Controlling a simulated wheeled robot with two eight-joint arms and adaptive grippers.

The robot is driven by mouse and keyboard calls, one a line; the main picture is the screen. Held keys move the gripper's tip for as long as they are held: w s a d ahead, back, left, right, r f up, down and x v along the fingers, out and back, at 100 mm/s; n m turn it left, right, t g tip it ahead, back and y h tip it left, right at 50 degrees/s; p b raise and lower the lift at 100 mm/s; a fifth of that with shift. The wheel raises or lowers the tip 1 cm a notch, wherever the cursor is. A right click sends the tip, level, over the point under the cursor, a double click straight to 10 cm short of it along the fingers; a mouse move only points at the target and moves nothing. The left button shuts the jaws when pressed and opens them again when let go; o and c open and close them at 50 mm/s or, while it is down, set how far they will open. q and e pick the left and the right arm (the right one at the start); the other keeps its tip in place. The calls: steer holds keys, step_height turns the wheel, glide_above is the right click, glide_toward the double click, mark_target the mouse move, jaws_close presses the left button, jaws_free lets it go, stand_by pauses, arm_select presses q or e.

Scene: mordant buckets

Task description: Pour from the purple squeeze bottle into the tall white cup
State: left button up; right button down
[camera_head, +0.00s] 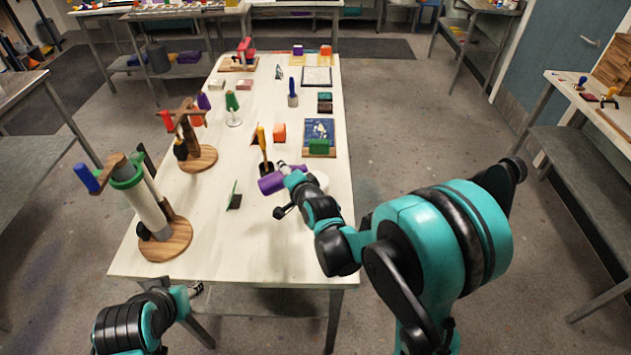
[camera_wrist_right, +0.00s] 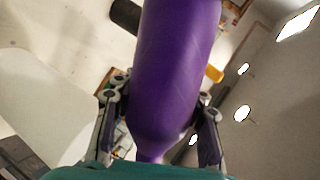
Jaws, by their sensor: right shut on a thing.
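The purple squeeze bottle (camera_head: 270,184) is held tilted, close to lying on its side, above the table. It fills the middle of the right wrist view (camera_wrist_right: 175,70), its narrow end at the bottom. My right gripper (camera_head: 290,179) is shut on it, with a finger on each side (camera_wrist_right: 160,120). The white cup (camera_head: 320,180) stands just right of the bottle, partly hidden behind my right arm. A large white curved surface, seemingly the cup (camera_wrist_right: 40,105), fills the left of the wrist view. My left gripper (camera_head: 195,290) is low by the table's front edge, mostly hidden.
A black pot with a yellow-handled tool (camera_head: 262,145) stands close behind the bottle. A small dark green item (camera_head: 235,197) lies to its left. Wooden stands (camera_head: 180,236) with tall parts occupy the table's left side. The front middle of the table (camera_head: 250,250) is clear.

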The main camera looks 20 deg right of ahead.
steer(key=shift+f+m+b, duration=0.3)
steer(key=shift+f+b, duration=0.05)
steer(key=shift+f, duration=0.05)
stand_by(0.4)
steer(key=shift+d+r+m+y+p, duration=0.2)
steer(key=shift+r+m+y+p, duration=0.1)
steer(key=shift+r, duration=0.35)
steer(key=shift+d+r+m+y+p, duration=0.2)
steer(key=shift+r+m+y, duration=0.1)
steer(key=shift+r, duration=0.3)
stand_by(0.5)
steer(key=shift+f+m+t+y+b, duration=0.3)
steer(key=shift+m+b, duration=0.3)
steer(key=shift+b, duration=0.3)
stand_by(2.1)
steer(key=shift+r+m, duration=0.25)
steer(key=shift+m, duration=0.05)
stand_by(1.2)
steer(key=shift+a+f+n+h+p, duration=0.25)
steer(key=shift+f+n+h+p, duration=0.4)
steer(key=shift+n, duration=0.65)
